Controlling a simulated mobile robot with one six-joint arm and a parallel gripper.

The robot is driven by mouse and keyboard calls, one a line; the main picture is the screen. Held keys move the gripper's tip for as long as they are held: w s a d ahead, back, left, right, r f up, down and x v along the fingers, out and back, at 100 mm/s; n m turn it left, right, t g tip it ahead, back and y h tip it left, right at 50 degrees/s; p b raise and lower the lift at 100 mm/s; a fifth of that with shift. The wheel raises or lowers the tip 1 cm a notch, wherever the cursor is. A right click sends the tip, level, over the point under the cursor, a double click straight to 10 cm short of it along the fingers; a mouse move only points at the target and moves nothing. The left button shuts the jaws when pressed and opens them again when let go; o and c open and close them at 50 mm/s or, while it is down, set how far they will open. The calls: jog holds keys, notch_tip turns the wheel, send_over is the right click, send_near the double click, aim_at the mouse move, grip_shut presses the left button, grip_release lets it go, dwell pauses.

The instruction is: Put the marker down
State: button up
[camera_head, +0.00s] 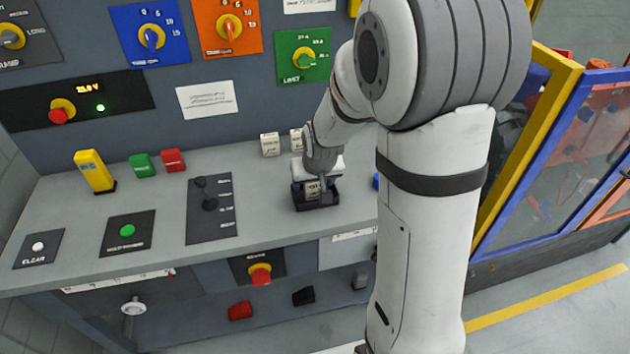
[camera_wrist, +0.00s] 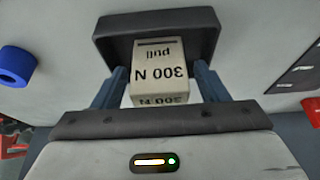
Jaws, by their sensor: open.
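A cream block (camera_wrist: 160,72) lettered "300 N pull" sits in a dark, shallow tray (camera_wrist: 112,32) on the grey bench top. It also shows in the head view (camera_head: 313,188), partly covered by my gripper. My gripper (camera_head: 318,182) is low over the tray, its fingers on either side of the block. The jaws are open. In the wrist view, the fingers are close beside the block; I cannot tell whether either touches it. No other thing that could be the marker shows between the fingers.
Two cream blocks (camera_head: 270,144) stand behind the tray. A lever panel (camera_head: 211,208) lies to its left. Farther left are green and red blocks (camera_head: 142,165) and a yellow upright block (camera_head: 95,171). A blue ring (camera_wrist: 15,66) lies beside the tray.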

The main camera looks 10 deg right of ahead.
jog(key=shift+r, duration=0.35)
jog(key=v, duration=1)
jog(key=s+r+g, duration=0.2)
jog(key=s, duration=1.6)
jog(key=shift+d+r+p, duration=0.15)
jog(key=shift+r+p, duration=0.15)
